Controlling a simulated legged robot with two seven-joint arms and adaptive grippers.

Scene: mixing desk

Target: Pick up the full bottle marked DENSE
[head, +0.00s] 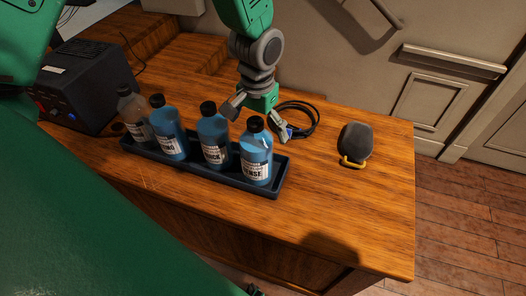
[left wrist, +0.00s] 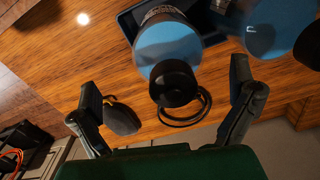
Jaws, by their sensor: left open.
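The bottle marked DENSE (head: 256,155) is blue with a black cap and a white label, of which "ENSE" is legible. It stands upright at the right end of a dark tray (head: 205,175). Its blue looks filled up to the shoulder. My left gripper (head: 256,117) is open around the height of its cap, one finger on each side. In the left wrist view a blue bottle with a black cap (left wrist: 172,82) lies between the open fingers of the left gripper (left wrist: 165,92); contact cannot be told. My right gripper is not visible.
Two more blue bottles (head: 213,138) (head: 169,132) and a greyish one (head: 133,118) share the tray. A coiled black cable (head: 312,120) lies behind. A dark rounded object with a yellow loop (head: 355,140) stands right; a black box (head: 75,85) stands left. The desk's front right is clear.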

